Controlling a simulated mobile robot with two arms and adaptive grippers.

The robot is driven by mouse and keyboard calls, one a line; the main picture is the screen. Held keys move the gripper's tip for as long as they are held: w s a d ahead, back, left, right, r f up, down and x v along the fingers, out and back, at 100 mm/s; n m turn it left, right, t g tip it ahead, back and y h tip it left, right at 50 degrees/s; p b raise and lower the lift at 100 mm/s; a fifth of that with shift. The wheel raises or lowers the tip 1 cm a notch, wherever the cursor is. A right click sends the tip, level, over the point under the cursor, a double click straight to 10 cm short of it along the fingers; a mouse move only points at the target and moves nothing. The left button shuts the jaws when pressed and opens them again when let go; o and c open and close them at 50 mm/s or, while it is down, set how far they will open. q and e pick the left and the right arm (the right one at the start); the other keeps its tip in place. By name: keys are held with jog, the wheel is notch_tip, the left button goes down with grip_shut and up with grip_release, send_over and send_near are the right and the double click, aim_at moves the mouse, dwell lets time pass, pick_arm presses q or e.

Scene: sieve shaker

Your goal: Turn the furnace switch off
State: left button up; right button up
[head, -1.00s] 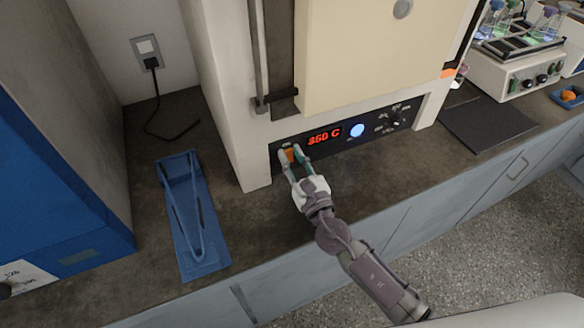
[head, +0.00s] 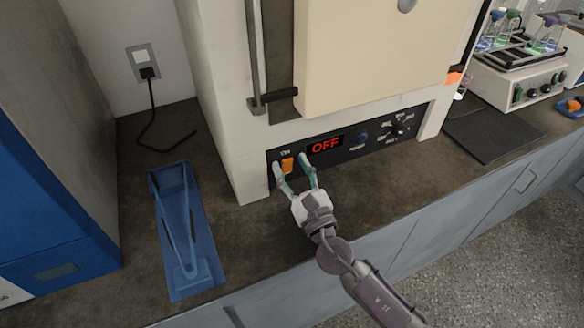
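The furnace (head: 222,130) is a cream and white box on the dark counter, with a black control panel (head: 350,148) along its lower front. Its display (head: 325,146) reads OFF in red. The orange furnace switch (head: 288,164) sits left of the display under an ON label. My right gripper (head: 292,172) is in front of the switch, its two fingers spread to either side of it. The fingers look apart from the switch, and nothing is held. The round button (head: 359,138) is dark. My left gripper is not in view.
Blue tongs on a blue tray (head: 190,284) lie left of the furnace. A blue cabinet (head: 60,225) stands at far left. A wall outlet with a black plug (head: 148,73) is behind. A dark mat (head: 490,134) and a shaker with flasks (head: 525,88) are at right.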

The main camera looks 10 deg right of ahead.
jog(key=shift+s+f, duration=0.1)
jog(key=v, duration=1.1)
jog(key=shift+s+d, duration=0.15)
jog(key=shift+s, duration=0.2)
jog(key=shift+f, duration=0.1)
